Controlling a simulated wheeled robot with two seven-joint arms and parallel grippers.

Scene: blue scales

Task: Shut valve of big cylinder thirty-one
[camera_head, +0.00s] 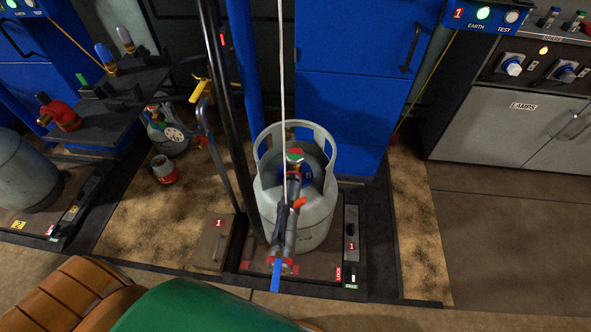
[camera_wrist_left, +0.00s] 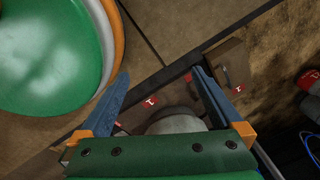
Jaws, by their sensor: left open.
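The big grey cylinder (camera_head: 330,205) stands upright on scale 1 in the middle of the head view, inside an open-sided collar. A red and green valve handwheel (camera_head: 295,155) shows on its top. A grey filling head (camera_head: 290,232) with a red lever and blue end hangs over the cylinder's front, partly hiding it; whether it is connected is unclear. In the left wrist view, my left gripper (camera_wrist_left: 160,76) is open, blue fingers apart and empty. A pale rounded shape (camera_wrist_left: 176,125), apparently the cylinder, is partly hidden behind its body. My right gripper is not in view. I cannot read thirty-one anywhere.
A black post (camera_head: 228,110) and a thin white line rise close to the cylinder. A wooden box (camera_head: 213,243) with a handle stands at its left. A blue cabinet (camera_head: 345,110) is behind. A small red canister (camera_head: 164,168) is at left. The floor at right is clear.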

